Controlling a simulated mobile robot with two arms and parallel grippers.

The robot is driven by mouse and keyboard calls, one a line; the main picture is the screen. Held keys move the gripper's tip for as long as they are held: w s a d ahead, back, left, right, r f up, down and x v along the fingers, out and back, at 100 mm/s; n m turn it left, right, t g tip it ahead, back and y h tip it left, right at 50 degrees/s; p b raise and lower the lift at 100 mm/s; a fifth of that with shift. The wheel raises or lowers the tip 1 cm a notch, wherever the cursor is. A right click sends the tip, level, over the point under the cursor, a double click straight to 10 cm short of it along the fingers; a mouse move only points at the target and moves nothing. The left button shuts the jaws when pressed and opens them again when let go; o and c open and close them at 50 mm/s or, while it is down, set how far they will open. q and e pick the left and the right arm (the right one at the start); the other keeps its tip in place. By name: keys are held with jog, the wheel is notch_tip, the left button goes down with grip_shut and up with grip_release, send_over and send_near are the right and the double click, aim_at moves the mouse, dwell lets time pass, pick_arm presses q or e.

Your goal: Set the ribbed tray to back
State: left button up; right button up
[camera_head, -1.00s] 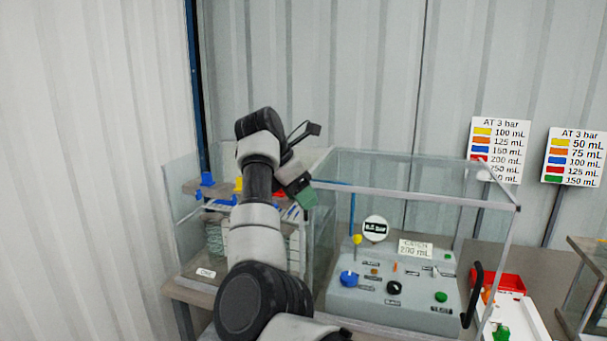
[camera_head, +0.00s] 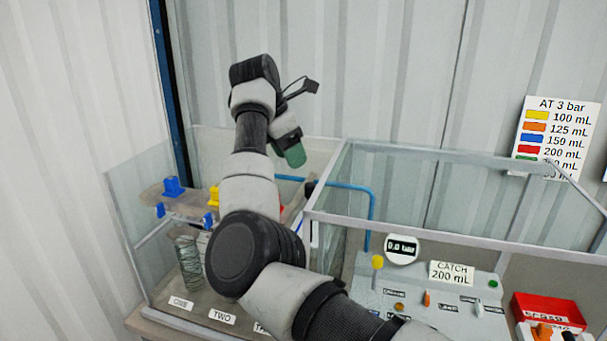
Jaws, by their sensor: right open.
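My right arm rises through the middle of the head view, and my right gripper (camera_head: 290,150) is high above the left glass case, with a green fingertip pointing down. It is open and nothing shows in it. The case (camera_head: 135,215) holds a greyish ledge (camera_head: 160,195) with blue and yellow pieces. A ribbed, wrinkled column (camera_head: 189,262) stands below it, behind labels ONE and TWO. My arm hides the case's right part. I cannot make out which thing is the ribbed tray. My left gripper is out of view.
A second clear case (camera_head: 430,240) on the right covers a grey control panel with a round gauge (camera_head: 402,249) and a CATCH 200 mL card (camera_head: 451,272). A red bin (camera_head: 548,309) is at lower right. A colour chart sign (camera_head: 556,135) stands behind.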

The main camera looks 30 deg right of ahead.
aim_at(306, 185)
jog(key=p+x, duration=0.1)
jog(key=x, duration=0.3)
jog(key=s+p+x, duration=0.1)
jog(key=x, duration=0.2)
jog(key=shift+r+p, duration=0.1)
jog(key=shift+p, duration=0.25)
jog(key=x, duration=0.2)
jog(key=shift+d+f+p, duration=0.1)
jog(key=shift+f+p, duration=0.2)
jog(key=shift+p, duration=0.05)
jog(key=shift+f, duration=0.15)
jog(key=shift+c, duration=0.2)
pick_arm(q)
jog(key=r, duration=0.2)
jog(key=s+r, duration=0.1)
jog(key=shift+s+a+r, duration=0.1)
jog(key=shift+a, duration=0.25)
pick_arm(e)
grip_shut()
